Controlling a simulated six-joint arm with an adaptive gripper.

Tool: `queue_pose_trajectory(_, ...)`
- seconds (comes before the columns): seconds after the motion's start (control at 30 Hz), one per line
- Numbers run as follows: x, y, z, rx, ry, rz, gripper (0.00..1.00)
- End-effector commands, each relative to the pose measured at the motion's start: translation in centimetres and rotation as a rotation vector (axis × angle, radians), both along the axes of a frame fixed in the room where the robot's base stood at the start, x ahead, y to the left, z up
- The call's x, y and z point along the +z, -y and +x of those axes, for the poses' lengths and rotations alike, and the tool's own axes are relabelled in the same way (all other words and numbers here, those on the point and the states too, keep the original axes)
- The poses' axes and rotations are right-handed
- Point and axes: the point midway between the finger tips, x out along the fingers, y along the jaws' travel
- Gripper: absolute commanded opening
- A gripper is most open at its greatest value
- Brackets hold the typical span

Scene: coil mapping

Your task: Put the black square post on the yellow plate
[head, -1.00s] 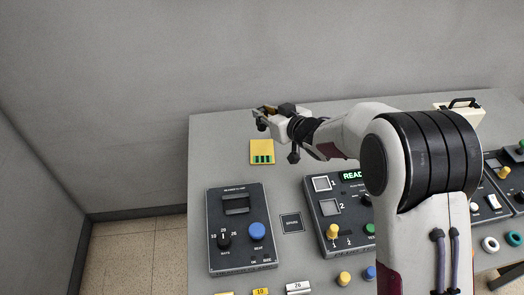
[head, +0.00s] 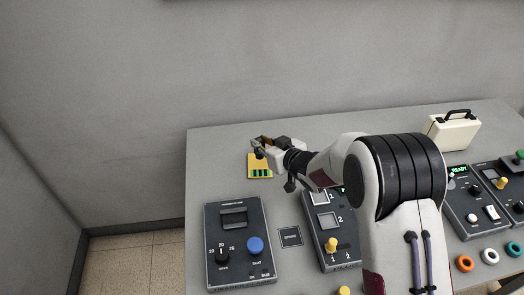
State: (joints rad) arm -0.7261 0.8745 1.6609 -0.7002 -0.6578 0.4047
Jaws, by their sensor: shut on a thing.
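The yellow plate (head: 251,165) lies flat near the far left of the grey table, with dark green stripes along its near edge. My gripper (head: 261,148) is at the plate's far edge in the head view and covers part of it. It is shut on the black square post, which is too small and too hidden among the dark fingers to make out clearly. I cannot tell whether the post touches the plate.
A dark control panel with a blue button (head: 255,245) stands in front of the plate. A square marked pad (head: 290,237) and a second panel (head: 327,221) are to its right. A cream case (head: 453,134) stands at the far right. The table's left edge is near the plate.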

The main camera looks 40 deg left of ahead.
Motion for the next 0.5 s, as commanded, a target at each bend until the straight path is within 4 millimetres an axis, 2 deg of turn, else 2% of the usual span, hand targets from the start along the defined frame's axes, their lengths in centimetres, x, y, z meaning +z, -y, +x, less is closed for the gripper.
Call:
queue_pose_trajectory(0.27, 0.0, 0.0, 0.0, 0.0, 0.0, 0.001, 0.0)
queue_pose_trajectory(0.5, -1.9, 0.0, 0.0, -0.001, -0.002, 0.0, 0.0)
